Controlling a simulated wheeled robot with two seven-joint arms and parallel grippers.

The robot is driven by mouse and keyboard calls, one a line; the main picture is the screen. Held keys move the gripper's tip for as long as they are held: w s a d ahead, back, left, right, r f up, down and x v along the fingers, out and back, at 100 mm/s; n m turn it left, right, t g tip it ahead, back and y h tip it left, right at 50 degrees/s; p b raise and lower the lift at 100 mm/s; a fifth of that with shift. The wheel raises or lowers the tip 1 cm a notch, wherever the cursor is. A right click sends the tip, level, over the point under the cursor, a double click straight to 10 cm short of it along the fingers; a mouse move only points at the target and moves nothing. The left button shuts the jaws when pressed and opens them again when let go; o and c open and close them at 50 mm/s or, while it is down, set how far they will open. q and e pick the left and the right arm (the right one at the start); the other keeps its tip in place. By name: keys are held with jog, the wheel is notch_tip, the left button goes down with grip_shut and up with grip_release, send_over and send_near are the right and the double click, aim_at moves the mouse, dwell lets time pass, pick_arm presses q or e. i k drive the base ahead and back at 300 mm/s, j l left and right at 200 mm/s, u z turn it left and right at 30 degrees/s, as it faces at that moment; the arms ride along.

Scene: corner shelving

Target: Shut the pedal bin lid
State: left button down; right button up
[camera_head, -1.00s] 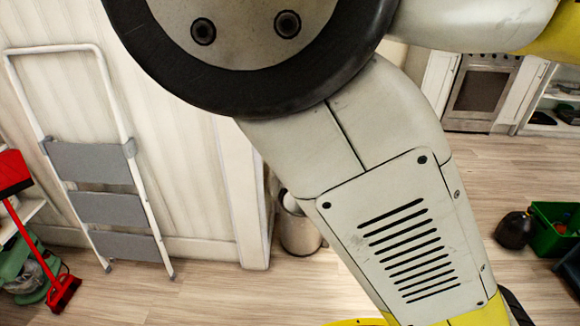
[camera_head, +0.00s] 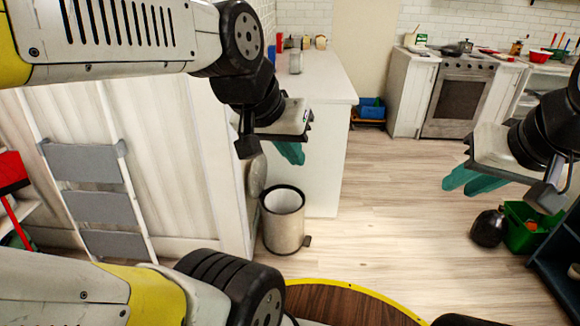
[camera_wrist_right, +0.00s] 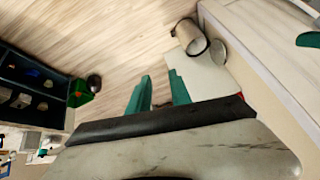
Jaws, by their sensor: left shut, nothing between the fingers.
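The pedal bin (camera_head: 283,232) is a pale cylinder with a dark rim, standing upright on the floor by the end of the white panelled wall. Its round lid (camera_head: 256,177) is open and stands up on the bin's left side. The bin (camera_wrist_right: 187,36) and its raised lid (camera_wrist_right: 218,52) also show in the right wrist view. My left gripper (camera_head: 291,153) has teal fingers, shut and empty. It appears above the bin and right of the lid, apart from both. My right gripper (camera_head: 470,180) is open and empty, well right of the bin; its fingers (camera_wrist_right: 158,92) show apart in the wrist view.
A white counter (camera_head: 315,85) stands behind the bin. A grey step ladder (camera_head: 105,208) leans at the left wall. A green crate (camera_head: 522,232) and a dark round object (camera_head: 488,228) are on the floor at right. The middle floor is clear.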

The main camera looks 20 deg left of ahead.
aim_at(257, 175)
jog(key=u, duration=0.95)
jog(key=i+l, duration=0.1)
jog(key=i, duration=0.5)
jog(key=i+l+u, duration=0.1)
jog(key=i, duration=0.45)
jog(key=i+l, duration=0.15)
jog(key=i, duration=0.45)
jog(key=u, duration=0.05)
